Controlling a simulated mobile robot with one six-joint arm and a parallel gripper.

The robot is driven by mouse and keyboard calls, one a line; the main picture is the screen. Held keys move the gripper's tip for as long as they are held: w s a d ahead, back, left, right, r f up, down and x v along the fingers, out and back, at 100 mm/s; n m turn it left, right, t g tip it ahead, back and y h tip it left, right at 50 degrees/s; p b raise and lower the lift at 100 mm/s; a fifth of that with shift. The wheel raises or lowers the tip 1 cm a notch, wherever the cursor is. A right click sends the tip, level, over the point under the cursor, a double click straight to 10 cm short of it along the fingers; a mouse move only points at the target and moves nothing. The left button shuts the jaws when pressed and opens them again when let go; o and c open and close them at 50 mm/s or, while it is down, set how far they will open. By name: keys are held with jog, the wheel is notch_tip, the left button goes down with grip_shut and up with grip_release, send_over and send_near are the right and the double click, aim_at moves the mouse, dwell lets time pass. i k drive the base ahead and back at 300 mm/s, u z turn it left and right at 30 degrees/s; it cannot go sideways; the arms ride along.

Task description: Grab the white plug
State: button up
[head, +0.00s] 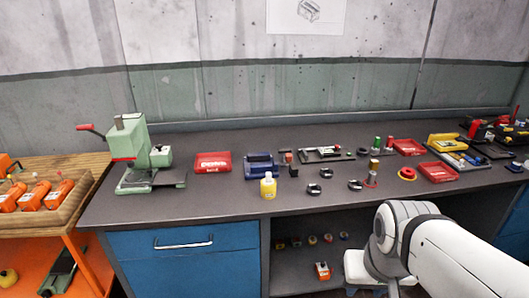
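I cannot make out a white plug for certain. A dark board (309,157) in the middle of the bench carries small pale, red and green parts, too small to tell apart. My white arm comes in at the lower right and bends down in front of the bench. My gripper does not show; the arm's end runs out of the bottom of the head view.
The grey workbench (225,205) holds a green press (131,150), red trays (212,162), a blue holder (261,165), a yellow bottle (268,187), and several small black rings. An orange cart (92,262) stands left. The bench's front left is clear.

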aim_at(268, 180)
jog(key=u, duration=0.4)
jog(key=i, duration=1)
jog(key=u, duration=0.5)
jog(key=k, duration=0.9)
jog(key=u, duration=0.15)
jog(key=i, duration=0.9)
jog(key=z, duration=0.05)
